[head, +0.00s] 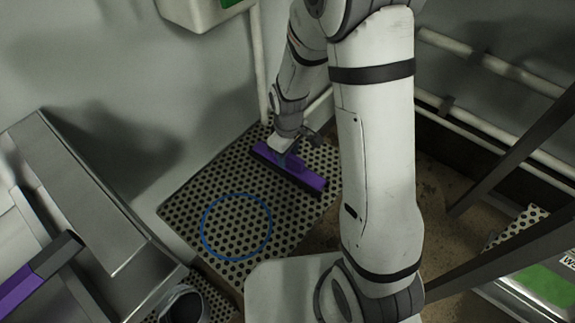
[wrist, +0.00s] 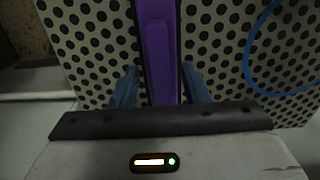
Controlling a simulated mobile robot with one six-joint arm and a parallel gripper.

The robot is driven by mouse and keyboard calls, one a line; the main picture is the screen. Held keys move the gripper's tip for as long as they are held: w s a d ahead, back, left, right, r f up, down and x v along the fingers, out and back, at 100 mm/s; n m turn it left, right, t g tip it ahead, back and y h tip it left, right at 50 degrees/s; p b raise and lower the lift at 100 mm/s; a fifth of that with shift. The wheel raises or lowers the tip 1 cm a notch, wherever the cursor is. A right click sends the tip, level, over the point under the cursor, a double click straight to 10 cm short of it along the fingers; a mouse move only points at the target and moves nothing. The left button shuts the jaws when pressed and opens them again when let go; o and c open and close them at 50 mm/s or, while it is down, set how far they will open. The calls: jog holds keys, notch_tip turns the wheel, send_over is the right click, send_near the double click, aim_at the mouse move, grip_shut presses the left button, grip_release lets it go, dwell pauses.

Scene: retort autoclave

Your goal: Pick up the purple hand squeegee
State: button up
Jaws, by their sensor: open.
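The purple hand squeegee (head: 312,181) lies on a perforated plate, with a dark edge along its near side. My gripper (head: 288,158) reaches down over its middle and hides part of it. In the wrist view, the purple squeegee (wrist: 160,50) runs lengthwise between the two blue fingers of my gripper (wrist: 160,88). The fingers are open, one on each side of it. A gap shows beside the left finger; the right finger is close to the purple edge, and I cannot tell if it touches.
The perforated plate (head: 185,213) bears a blue ring (head: 236,228) left of the squeegee. Another purple object with a dark end (head: 25,285) is at the lower left by a metal housing (head: 100,210). A wall and pipe stand behind; dark slanted bars (head: 515,150) are at right.

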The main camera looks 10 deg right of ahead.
jog(key=shift+f, duration=0.2)
jog(key=shift+c, duration=0.5)
grip_shut()
